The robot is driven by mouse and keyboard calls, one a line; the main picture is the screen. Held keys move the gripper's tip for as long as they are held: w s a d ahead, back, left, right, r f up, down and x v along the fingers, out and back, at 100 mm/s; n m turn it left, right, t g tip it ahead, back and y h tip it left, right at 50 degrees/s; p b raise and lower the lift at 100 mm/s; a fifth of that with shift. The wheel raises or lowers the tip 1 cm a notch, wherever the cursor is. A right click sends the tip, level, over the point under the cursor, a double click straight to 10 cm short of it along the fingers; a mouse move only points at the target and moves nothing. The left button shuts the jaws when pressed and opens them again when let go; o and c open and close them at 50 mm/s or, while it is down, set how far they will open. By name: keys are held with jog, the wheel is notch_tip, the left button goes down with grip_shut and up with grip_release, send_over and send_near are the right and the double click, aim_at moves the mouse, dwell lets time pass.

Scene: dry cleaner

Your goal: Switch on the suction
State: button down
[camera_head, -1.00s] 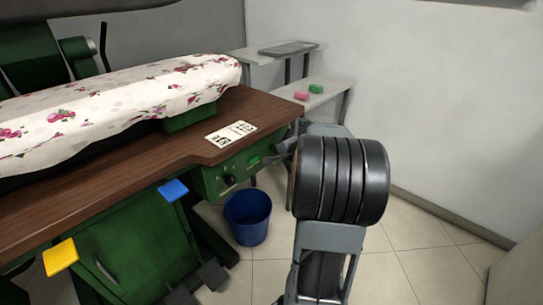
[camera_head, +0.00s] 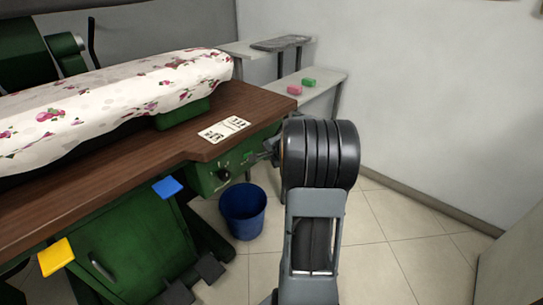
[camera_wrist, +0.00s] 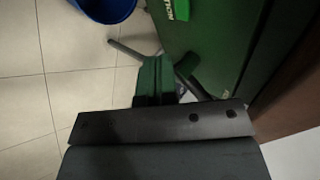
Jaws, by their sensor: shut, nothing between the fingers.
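The green control panel (camera_head: 210,184) sits under the front right edge of the brown ironing table. It carries a round black knob (camera_head: 223,174) and, to the right, a small bright green part (camera_head: 247,158). My gripper (camera_head: 268,150) is shut and empty at the panel's right end, close to that green part; whether it touches cannot be told. In the wrist view, the green panel (camera_wrist: 215,45) fills the upper right with partly cut-off white lettering. The switch's position cannot be read.
A blue bucket (camera_head: 243,212) stands on the floor below the panel. A white card (camera_head: 223,129) lies on the brown tabletop (camera_head: 245,100). Shelves with pink and green blocks stand behind. Floor at right is clear.

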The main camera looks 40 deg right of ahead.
jog(key=shift+w+a+f, duration=0.1)
jog(key=shift+w+f, duration=0.4)
jog(key=shift+w, duration=0.75)
jog(key=shift+w+d+f, duration=0.1)
jog(key=shift+w+f, duration=0.45)
jog(key=shift+w, duration=0.65)
jog(key=shift+w+a+f, duration=0.1)
jog(key=shift+w+f, duration=0.4)
jog(key=shift+w, duration=0.75)
